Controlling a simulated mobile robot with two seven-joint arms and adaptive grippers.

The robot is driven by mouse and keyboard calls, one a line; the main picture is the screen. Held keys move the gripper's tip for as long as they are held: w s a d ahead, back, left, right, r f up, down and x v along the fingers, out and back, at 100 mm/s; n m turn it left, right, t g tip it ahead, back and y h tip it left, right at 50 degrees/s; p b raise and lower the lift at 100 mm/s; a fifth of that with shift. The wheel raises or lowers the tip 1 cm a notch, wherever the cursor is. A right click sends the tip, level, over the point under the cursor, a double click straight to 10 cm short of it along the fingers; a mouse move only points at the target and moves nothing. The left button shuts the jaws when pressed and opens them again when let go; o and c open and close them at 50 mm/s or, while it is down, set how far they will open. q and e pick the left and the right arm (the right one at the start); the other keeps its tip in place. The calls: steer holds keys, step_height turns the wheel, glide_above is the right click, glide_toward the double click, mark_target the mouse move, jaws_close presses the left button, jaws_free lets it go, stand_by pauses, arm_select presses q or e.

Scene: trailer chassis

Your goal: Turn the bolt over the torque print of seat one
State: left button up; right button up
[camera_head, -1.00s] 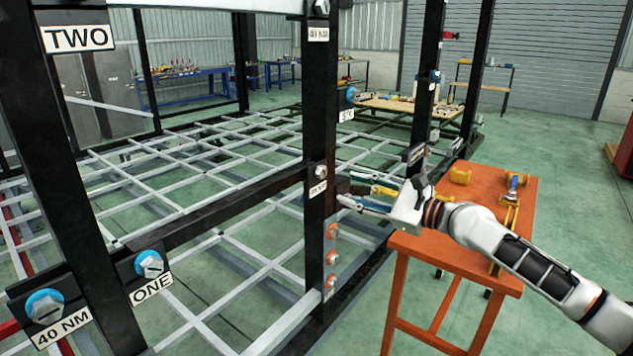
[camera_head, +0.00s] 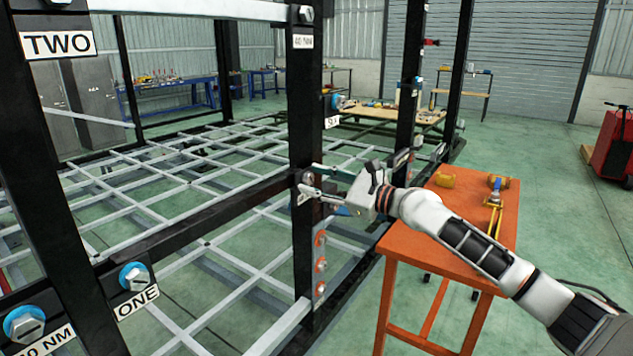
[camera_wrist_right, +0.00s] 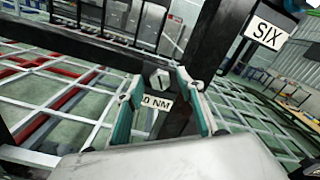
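The ONE sign (camera_head: 138,302) hangs at lower left under a bolt with a blue washer (camera_head: 134,277). Left of it, another blue-washered bolt (camera_head: 25,325) sits over a 40 NM print (camera_head: 45,343), partly cut off. My right gripper (camera_head: 311,180) is open at a bolt on the middle black post. In the wrist view that slotted grey bolt (camera_wrist_right: 160,79) shows beyond and between the teal-lined fingers of my right gripper (camera_wrist_right: 160,102), above a print ending in 0 NM (camera_wrist_right: 157,103). Its first digit is hidden. I cannot tell whether the fingers touch it. My left gripper is not in view.
An orange table (camera_head: 455,225) with yellow parts stands right of the post, under my right arm. Red-washered bolts (camera_head: 320,265) sit lower on the post. The SIX sign (camera_wrist_right: 264,33) is at upper right in the wrist view. A red cart (camera_head: 612,145) stands far right.

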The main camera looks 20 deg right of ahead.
jaws_close()
steer(key=shift+n, duration=0.3)
